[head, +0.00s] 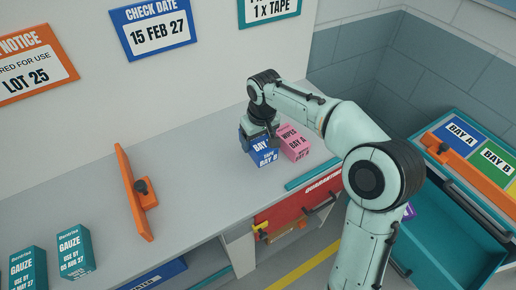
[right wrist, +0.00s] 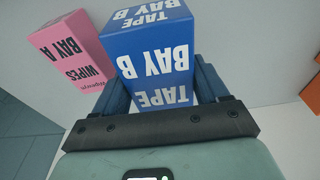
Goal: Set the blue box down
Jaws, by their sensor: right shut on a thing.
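The blue box (head: 263,154), marked BAY B, is on or just above the grey counter (head: 192,170); I cannot tell whether it touches. It also shows in the right wrist view (right wrist: 150,60), lettered TAPE BAY B. My right gripper (head: 262,133) is over it, and in the right wrist view its fingers (right wrist: 160,90) are shut on the box's two sides. A pink box (head: 293,142), marked WIPES BAY A, stands close to the right of the blue box. It shows on the left in the right wrist view (right wrist: 70,50). My left gripper is not in view.
An orange panel with a black knob (head: 135,190) stands on the counter to the left. Teal gauze boxes (head: 75,251) stand at the front left. A red drawer front (head: 290,208) lies below the counter edge. A teal cart (head: 455,200) with an open drawer is at right.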

